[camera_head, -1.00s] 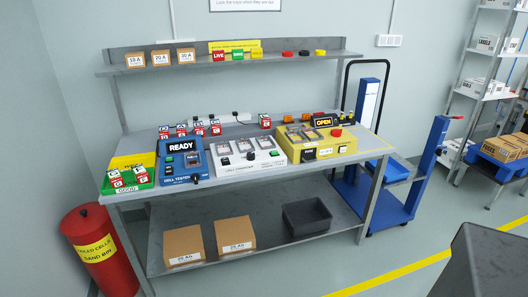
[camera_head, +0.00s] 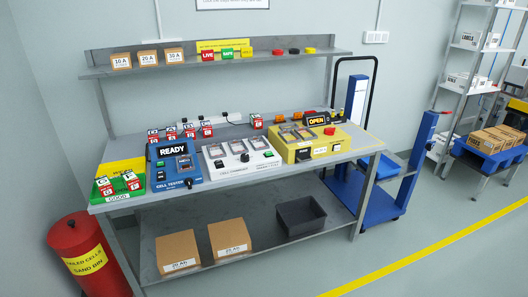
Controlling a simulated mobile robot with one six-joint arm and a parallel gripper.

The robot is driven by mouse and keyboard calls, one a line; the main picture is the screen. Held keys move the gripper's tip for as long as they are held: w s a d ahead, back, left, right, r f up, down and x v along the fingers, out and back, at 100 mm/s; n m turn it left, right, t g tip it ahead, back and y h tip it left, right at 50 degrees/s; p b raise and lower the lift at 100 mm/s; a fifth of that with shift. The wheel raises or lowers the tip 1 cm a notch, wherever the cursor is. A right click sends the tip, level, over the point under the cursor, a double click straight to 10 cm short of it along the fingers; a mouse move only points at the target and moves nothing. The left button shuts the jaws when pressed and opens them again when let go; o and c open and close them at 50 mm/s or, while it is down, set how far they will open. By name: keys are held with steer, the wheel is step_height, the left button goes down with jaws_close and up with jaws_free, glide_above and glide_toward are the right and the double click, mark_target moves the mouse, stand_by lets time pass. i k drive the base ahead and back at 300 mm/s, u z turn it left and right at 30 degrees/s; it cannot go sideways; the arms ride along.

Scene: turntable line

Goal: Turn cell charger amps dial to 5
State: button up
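The white cell charger (camera_head: 226,165) sits on the grey workbench between the blue cell tester (camera_head: 162,176) and a yellow machine (camera_head: 300,155). Its top holds several dark slots. A black round dial (camera_head: 245,158) is on its front face, with a green button (camera_head: 268,154) to the right. The dial's setting and the amp marks are too small to read. My gripper is not in view.
The tester shows READY and the yellow machine shows OPEN. A green tray (camera_head: 103,193) with red-and-white cells is at the bench's left end. A red sand bin (camera_head: 85,250) stands left. A shelf (camera_head: 210,66) hangs above. Grey floor is clear in front right.

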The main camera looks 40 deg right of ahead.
mark_target(245, 157)
steer(key=u, duration=1.2)
steer(key=k, duration=0.1)
steer(key=z, duration=2.35)
steer(key=k, duration=0.9)
steer(key=u, duration=0.15)
steer(key=i, duration=0.65)
